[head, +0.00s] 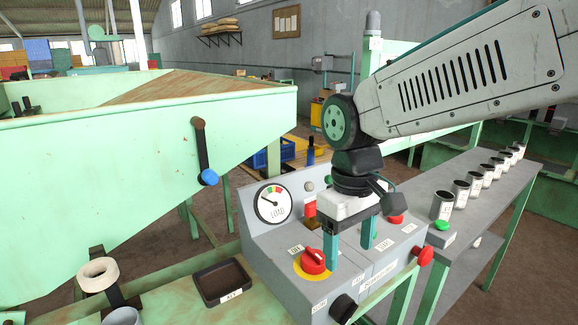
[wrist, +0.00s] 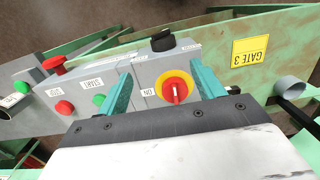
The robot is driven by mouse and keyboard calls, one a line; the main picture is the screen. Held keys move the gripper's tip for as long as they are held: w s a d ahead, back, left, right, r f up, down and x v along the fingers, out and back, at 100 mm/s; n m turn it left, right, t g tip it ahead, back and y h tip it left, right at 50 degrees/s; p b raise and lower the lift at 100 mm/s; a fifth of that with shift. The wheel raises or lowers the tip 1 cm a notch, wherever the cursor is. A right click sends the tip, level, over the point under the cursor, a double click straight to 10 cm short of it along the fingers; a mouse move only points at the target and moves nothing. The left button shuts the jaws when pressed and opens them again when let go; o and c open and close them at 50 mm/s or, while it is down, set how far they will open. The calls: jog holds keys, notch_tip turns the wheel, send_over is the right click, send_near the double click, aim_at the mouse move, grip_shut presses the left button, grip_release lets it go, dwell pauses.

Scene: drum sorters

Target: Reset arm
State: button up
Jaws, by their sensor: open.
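My gripper (head: 350,250) hangs over the grey control panel (head: 375,278), its two teal fingers spread apart with nothing between them in the head view. In the wrist view my gripper (wrist: 160,72) also shows open. The red rotary knob (head: 314,261) on a yellow disc is beside one fingertip; it also shows in the wrist view (wrist: 176,91), close to the right-hand finger. I cannot tell whether the finger touches it. My arm reaches in from the upper right.
A load gauge (head: 272,204) stands on the panel's back. A green hopper with a blue-tipped lever (head: 208,177) is at left. A black tray (head: 222,282) lies left of the panel. Several cans (head: 461,193) line the bench at right. A yellow GATE 3 sign (wrist: 254,50) shows.

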jog(key=s+d+m+t, duration=0.2)
jog(key=s+d+m, duration=0.4)
jog(key=s+d, duration=0.8)
jog(key=shift+s+d+m, duration=0.25)
jog(key=shift+d+m, duration=0.15)
jog(key=shift+d, duration=0.25)
